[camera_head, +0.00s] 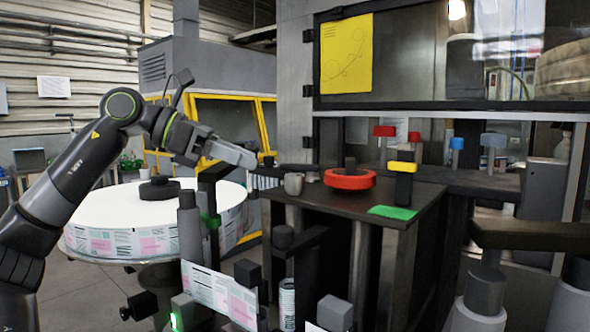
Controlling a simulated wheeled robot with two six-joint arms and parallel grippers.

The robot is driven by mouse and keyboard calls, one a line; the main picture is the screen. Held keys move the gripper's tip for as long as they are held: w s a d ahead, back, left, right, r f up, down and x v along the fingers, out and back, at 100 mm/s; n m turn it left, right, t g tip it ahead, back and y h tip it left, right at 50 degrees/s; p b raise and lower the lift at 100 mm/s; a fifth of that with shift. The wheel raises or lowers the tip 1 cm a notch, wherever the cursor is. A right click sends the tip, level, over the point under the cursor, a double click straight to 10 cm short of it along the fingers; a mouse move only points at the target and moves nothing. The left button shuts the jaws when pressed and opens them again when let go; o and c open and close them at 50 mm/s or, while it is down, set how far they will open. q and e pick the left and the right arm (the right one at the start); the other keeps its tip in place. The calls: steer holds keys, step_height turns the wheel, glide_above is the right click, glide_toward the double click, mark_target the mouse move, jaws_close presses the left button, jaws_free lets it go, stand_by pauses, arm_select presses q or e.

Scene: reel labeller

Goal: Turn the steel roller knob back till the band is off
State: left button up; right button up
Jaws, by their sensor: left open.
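My left gripper (250,160) reaches in from the left, jaws open and empty, above the left edge of the dark machine table (405,215). A small grey cylindrical piece (293,183) stands on that table, just right of and below the jaws, apart from them. I cannot tell whether it is the steel roller knob. The printed label band (220,292) runs low in front, past a grey upright roller (190,235) and a shiny narrow roller (287,303). It comes from near the large label reel (150,218). My right gripper is not in view.
A red round knob (349,179), a yellow-topped post (402,168) and a green pad (392,212) are on the table. Red- and blue-topped posts stand behind. A windowed cabinet with a yellow sheet (346,54) rises at the back. Dark brackets crowd the front.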

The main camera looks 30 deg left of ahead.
mark_target(289, 175)
arm_select(q)
steer(key=p+x, duration=0.3)
steer(key=x, duration=0.5)
steer(key=shift+w+d, duration=0.15)
steer(key=shift+p+x, duration=0.3)
steer(key=shift+x, duration=0.65)
steer(key=c, duration=1)
